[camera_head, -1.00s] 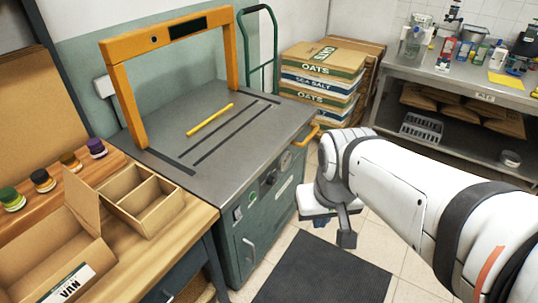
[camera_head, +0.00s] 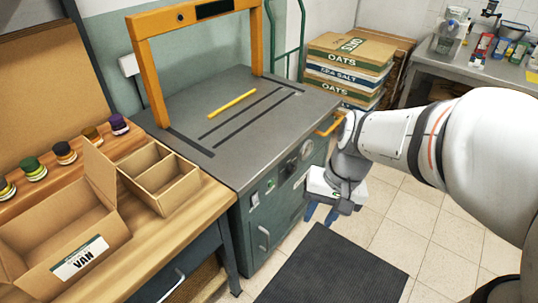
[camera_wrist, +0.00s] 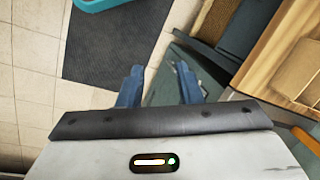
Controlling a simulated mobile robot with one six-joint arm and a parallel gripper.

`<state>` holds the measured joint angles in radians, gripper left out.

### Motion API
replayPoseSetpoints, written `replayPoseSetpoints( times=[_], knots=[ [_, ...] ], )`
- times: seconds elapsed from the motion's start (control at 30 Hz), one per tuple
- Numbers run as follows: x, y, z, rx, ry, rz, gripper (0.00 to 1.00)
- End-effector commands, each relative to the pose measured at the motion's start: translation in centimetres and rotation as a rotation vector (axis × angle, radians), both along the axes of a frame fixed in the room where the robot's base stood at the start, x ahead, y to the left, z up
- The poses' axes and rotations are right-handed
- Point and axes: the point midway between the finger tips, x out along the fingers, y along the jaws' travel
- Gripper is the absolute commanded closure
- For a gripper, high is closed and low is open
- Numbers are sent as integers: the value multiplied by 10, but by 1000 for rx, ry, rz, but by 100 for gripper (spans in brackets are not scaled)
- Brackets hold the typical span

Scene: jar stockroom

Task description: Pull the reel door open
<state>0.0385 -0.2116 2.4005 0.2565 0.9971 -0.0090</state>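The strapping machine (camera_head: 240,115) is a grey-topped, dark green cabinet with an orange arch. I take the reel door (camera_head: 262,232) to be the green panel low on its front, with a pale upright bar handle (camera_head: 264,238). It looks shut. My gripper (camera_head: 321,214) hangs in front of the machine's right part, fingers down, apart from the door and handle. In the wrist view my gripper (camera_wrist: 160,84) shows two blue fingers spread apart with nothing between them. The door handle cannot be made out there.
A wooden bench (camera_head: 190,225) with an open cardboard box (camera_head: 78,262) and a divided box (camera_head: 160,178) adjoins the machine's left. A dark mat (camera_head: 335,268) lies on the floor in front. Stacked sacks (camera_head: 350,68) stand behind right. Tiled floor (camera_head: 425,235) is clear at right.

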Motion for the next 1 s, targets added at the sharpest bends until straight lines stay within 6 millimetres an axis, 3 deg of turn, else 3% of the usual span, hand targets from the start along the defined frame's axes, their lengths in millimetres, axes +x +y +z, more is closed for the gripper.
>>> replayPoseSetpoints(
  times=[0.03,0.5,0.77,1.0],
  knots=[
    [8,7,-27,48,61,-35,68],
    [95,65,-177,539,521,-416,68],
    [152,78,-278,815,714,-664,68],
    [198,73,-390,1068,839,-915,68]
  ],
)
